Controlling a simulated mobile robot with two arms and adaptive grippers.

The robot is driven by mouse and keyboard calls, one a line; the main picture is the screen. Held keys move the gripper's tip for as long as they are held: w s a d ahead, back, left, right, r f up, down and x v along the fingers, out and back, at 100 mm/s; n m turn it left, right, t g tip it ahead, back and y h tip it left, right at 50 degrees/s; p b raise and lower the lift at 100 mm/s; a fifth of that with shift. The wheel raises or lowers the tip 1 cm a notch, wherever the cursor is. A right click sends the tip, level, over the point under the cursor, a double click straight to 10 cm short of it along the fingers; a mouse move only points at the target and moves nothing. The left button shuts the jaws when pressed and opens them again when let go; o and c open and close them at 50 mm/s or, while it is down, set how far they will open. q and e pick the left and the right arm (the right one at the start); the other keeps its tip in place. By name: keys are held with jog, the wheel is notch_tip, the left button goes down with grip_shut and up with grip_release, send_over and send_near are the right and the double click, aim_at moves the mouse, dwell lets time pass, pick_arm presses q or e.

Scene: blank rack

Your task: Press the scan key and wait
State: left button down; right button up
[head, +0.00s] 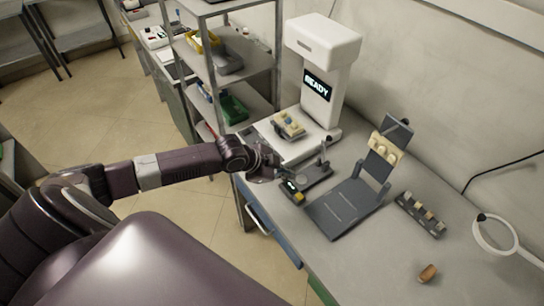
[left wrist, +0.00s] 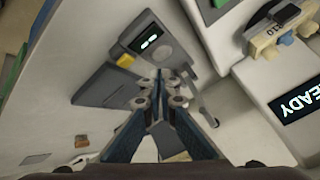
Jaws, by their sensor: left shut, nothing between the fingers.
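The white scanner (head: 325,52) stands at the back of the bench, and its dark display (head: 318,86) reads READY. The display also shows at the right of the left wrist view (left wrist: 298,101). A tan block with blue parts (head: 288,125) sits on its base. A dark grey console (head: 305,182) lies in front of the scanner. In the left wrist view it has a yellow key (left wrist: 126,61) and a small lit screen (left wrist: 151,39). My left gripper (left wrist: 160,82) is shut and empty, over or beside the console; contact cannot be told. My right gripper is out of view.
A grey tilted stand (head: 345,207) holding a tan piece is right of the console. A dark strip with several pieces (head: 420,214), a brown piece (head: 428,273) and a white ring lamp (head: 494,234) lie farther right. A metal shelf rack (head: 228,60) stands behind left.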

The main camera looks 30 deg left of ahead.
pick_arm(q)
jog(key=w+a+r, duration=0.2)
jog(key=a+r, duration=0.1)
jog(key=a, duration=0.2)
jog(key=w+a+r+t+y, duration=0.1)
jog(key=w+a+r, duration=0.2)
jog(key=a+r, duration=0.1)
jog(key=shift+w+a+r+t, duration=0.2)
jog(key=shift+w+a+t, duration=0.1)
jog(key=shift+a, duration=0.5)
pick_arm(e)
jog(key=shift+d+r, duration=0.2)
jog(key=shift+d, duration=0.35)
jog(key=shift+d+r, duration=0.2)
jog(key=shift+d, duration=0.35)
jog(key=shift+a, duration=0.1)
pick_arm(q)
notch_tip(320, 180, down, 8)
jog(key=b, duration=0.6)
jog(key=shift+b, duration=0.35)
jog(key=shift+f, duration=0.45)
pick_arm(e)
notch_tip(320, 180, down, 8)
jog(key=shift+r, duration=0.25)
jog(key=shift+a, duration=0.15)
